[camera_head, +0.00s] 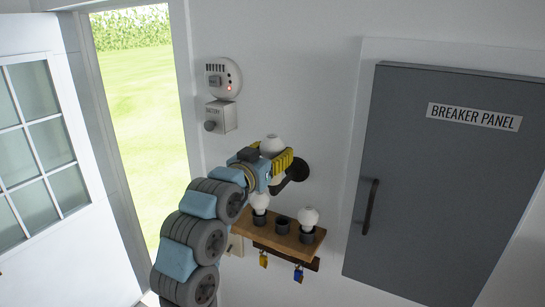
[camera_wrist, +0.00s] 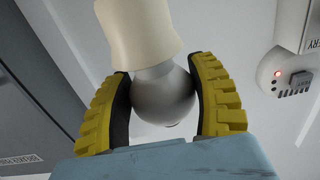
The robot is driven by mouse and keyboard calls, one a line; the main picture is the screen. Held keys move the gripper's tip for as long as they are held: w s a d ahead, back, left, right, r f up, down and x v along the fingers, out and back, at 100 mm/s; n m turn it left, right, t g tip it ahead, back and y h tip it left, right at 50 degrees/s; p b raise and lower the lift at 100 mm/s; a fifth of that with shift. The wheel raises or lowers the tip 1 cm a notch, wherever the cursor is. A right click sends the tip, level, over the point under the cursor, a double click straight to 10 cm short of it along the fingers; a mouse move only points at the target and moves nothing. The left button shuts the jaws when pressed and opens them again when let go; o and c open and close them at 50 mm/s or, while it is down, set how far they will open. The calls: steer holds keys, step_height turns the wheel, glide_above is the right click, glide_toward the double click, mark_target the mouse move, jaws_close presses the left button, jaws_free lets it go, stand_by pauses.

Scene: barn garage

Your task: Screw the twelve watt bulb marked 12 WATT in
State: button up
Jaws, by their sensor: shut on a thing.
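A white round bulb (camera_wrist: 163,95) is between the yellow fingers of my gripper (camera_wrist: 165,108), which is shut on its globe. In the head view the bulb's white top (camera_head: 272,146) shows above my gripper (camera_head: 278,166), beside a black round wall mount (camera_head: 298,170). In the wrist view the bulb's neck meets the open end of a cream cylinder (camera_wrist: 138,32), which looks like a lamp socket; how deep it sits is hidden. No watt marking is readable. Two other white bulbs, one left (camera_head: 260,201) and one right (camera_head: 309,218), stand on a wooden shelf (camera_head: 252,227).
An empty dark holder (camera_head: 282,226) sits between the shelf bulbs. Keys with tags (camera_head: 298,274) hang below. An alarm (camera_head: 222,78) and battery box (camera_head: 221,116) are on the wall to the upper left. The breaker panel (camera_head: 450,180) is at right, an open doorway at left.

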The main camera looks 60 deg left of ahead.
steer(key=shift+f+m+t+h+b, duration=0.1)
steer(key=shift+m+t+h+b, duration=0.7)
steer(key=shift+h+b, duration=0.6)
steer(key=shift+f+m+t+h+b, duration=0.1)
steer(key=shift+m+t+h+b, duration=0.4)
steer(key=shift+m+h+b, duration=0.8)
steer(key=shift+r+b, duration=0.15)
steer(key=shift+b, duration=0.2)
steer(key=shift+m+h+b, duration=0.4)
steer(key=shift+h+b, duration=0.35)
steer(key=shift+h, duration=0.15)
steer(key=shift+m+t+h, duration=0.4)
steer(key=shift+m+h, duration=0.2)
steer(key=shift+h, duration=0.3)
steer(key=shift+r+m+h, duration=0.1)
steer(key=shift+m+h, duration=0.6)
steer(key=shift+h, duration=0.4)
steer(key=shift+m+h+p, duration=0.6)
steer(key=shift+h, duration=0.4)
steer(key=shift+m+g+h+p, duration=0.3)
steer(key=shift+m+h+p, duration=0.3)
steer(key=shift+h, duration=0.3)
steer(key=o, duration=0.9)
